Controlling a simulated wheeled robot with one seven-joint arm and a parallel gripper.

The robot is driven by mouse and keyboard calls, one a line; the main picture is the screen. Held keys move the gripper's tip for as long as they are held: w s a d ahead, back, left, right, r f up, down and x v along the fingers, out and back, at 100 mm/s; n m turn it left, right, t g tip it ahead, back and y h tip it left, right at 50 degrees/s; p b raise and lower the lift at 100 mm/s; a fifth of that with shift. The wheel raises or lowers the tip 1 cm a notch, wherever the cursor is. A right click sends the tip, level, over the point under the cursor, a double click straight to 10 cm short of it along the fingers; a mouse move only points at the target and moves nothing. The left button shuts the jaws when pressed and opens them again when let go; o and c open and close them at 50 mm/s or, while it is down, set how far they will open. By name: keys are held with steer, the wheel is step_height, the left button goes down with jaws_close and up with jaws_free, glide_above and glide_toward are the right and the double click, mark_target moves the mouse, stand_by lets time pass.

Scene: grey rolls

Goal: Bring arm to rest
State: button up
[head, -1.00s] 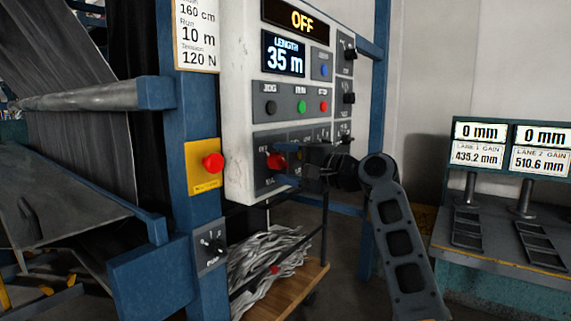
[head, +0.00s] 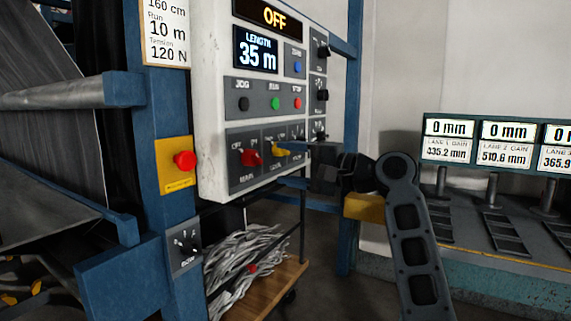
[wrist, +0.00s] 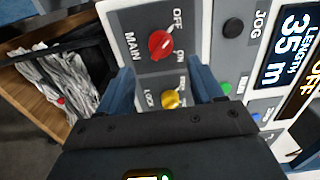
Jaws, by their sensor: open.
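My gripper (head: 296,158) is open and empty, in front of the lower right part of the white control panel (head: 210,110). In the wrist view its two blue fingers (wrist: 160,72) stand apart, with the panel between and beyond them. The red MAIN knob (head: 252,157) is left of the gripper in the head view and clear of it. It also shows in the wrist view (wrist: 161,44), ahead of the fingers. A yellow knob (wrist: 170,99) sits between the fingers in that view; I cannot tell whether they touch it. The arm is still bent and reaches toward the panel.
A red stop button on a yellow plate (head: 184,161) is on the blue post at left. A wooden cart (head: 268,292) with grey strips stands below the panel. A bench with gain displays (head: 505,145) is at right. Open floor shows between cart and bench.

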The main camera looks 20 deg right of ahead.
steer(key=s+f+m+h, duration=0.1)
steer(key=s+f+h, duration=0.25)
steer(key=f, duration=0.65)
steer(key=s+f+h, duration=0.2)
steer(key=s+f, duration=0.2)
steer(key=f, duration=0.6)
steer(key=s+a+f+n+h, duration=0.1)
steer(key=s+a+f+h, duration=0.15)
steer(key=s+f, duration=1.1)
steer(key=s+f+n+h, duration=0.2)
steer(key=s+n+h, duration=0.15)
steer(key=s, duration=1.65)
steer(key=s+a+r+n, duration=0.1)
steer(key=s+r+n, duration=0.2)
steer(key=s, duration=0.4)
steer(key=s+a+r+n, duration=0.1)
steer(key=s+r+n, duration=0.3)
steer(key=s, duration=0.4)
steer(key=shift+r+y, duration=0.45)
steer(key=shift+r, duration=0.2)
steer(key=shift+c, duration=0.3)
